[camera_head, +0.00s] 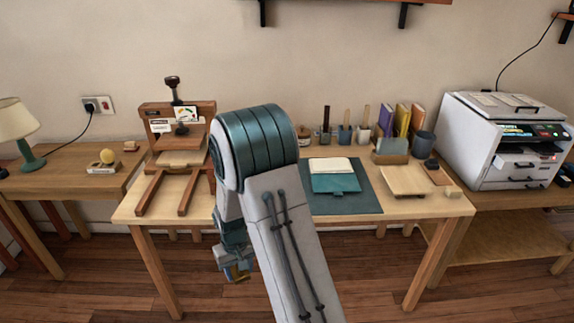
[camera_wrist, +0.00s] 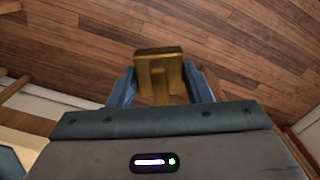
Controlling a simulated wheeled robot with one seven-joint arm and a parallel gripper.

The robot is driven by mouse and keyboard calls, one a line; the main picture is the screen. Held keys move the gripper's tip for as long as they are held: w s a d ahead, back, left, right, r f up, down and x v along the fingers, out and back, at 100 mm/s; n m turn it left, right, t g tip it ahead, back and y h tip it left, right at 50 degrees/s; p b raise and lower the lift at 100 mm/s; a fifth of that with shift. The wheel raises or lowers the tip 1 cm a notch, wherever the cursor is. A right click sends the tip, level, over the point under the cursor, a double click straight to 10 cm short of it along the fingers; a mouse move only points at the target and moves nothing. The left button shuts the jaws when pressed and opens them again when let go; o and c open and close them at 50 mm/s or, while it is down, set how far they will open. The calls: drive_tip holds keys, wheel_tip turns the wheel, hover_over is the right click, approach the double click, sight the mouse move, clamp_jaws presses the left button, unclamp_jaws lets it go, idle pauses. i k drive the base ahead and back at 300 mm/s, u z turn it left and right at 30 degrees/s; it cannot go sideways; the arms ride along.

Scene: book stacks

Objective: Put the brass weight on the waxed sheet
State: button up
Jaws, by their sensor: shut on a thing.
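The brass weight (camera_wrist: 159,66) is a golden block with a narrower upright part, held between the blue fingers of my gripper (camera_wrist: 160,88) in the wrist view. In the head view my gripper (camera_head: 237,272) hangs low in front of the table, over the wooden floor, with a bit of the brass weight (camera_head: 241,278) showing. A pale cream sheet (camera_head: 330,164), which looks like the waxed sheet, lies at the back of a teal book or folder (camera_head: 336,183) on the table. My arm hides the table's middle left.
The teal piece lies on a dark mat (camera_head: 365,200) on the wooden table (camera_head: 448,205). A wooden press (camera_head: 180,135) stands left, a pale board (camera_head: 405,181) right. Pots, brushes and books line the back. A printer (camera_head: 505,140) stands far right. The mat's front is clear.

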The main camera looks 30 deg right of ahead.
sight(330, 164)
drive_tip(key=u, duration=0.15)
drive_tip(key=k, duration=0.75)
drive_tip(key=z, duration=0.95)
drive_tip(key=i, duration=0.5)
drive_tip(key=z, duration=0.05)
